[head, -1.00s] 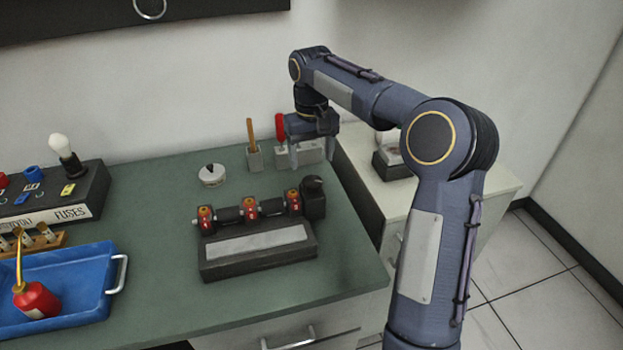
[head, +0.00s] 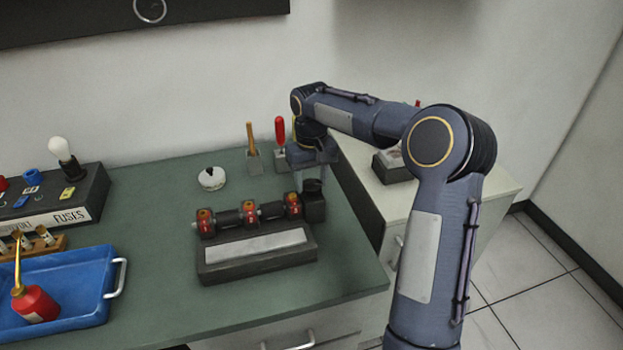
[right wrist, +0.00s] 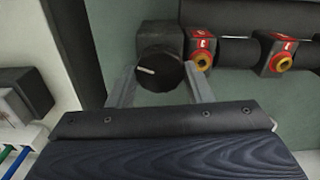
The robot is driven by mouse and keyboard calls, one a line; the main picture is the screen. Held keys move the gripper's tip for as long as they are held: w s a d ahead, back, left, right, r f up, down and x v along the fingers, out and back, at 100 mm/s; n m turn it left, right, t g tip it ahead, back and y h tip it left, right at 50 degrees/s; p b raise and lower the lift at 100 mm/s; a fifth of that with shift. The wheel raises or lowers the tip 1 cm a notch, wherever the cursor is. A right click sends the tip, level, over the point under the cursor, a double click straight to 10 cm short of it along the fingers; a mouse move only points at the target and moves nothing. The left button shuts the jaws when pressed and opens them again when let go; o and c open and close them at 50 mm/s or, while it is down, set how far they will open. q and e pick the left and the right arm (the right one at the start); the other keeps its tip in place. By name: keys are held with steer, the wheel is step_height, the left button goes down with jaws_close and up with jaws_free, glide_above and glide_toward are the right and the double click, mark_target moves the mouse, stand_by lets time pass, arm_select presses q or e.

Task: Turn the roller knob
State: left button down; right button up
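The roller device (head: 256,247) is a dark block with a pale strip, on the green bench. Its black roller carries red and orange collars. The black roller knob (head: 313,187) is at its right end. My right gripper (head: 312,178) is pointed down just above the knob, its fingers partly hidden by the wrist. In the right wrist view, the round knob (right wrist: 161,70) with a white mark shows between the fingertips of my right gripper (right wrist: 160,72). The fingers are apart, one on each side; whether they touch the knob is unclear. My left gripper is out of view.
A red-handled tool (head: 280,130) and a wooden-handled tool (head: 251,138) stand in holders behind the roller device. A white round item (head: 212,179) lies at its back left. A blue tray (head: 88,316) and a fuse box (head: 95,193) are further left.

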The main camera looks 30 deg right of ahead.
steer(key=c, duration=0.3)
steer(key=shift+r, duration=0.1)
steer(key=n+p, duration=0.2)
steer(key=n, duration=0.1)
steer(key=shift+r, duration=0.1)
steer(key=n+p, duration=0.1)
steer(key=n, duration=0.2)
steer(key=shift+n, duration=0.3)
steer(key=n+p, duration=0.1)
steer(key=n, duration=0.2)
steer(key=shift+n+p, duration=0.3)
steer(key=shift+p, duration=0.1)
steer(key=n+p, duration=0.1)
steer(key=n, duration=0.4)
steer(key=shift+a+p, duration=0.1)
steer(key=shift+p, duration=0.25)
steer(key=n+p, duration=0.1)
steer(key=n, duration=0.5)
steer(key=shift+n, duration=0.3)
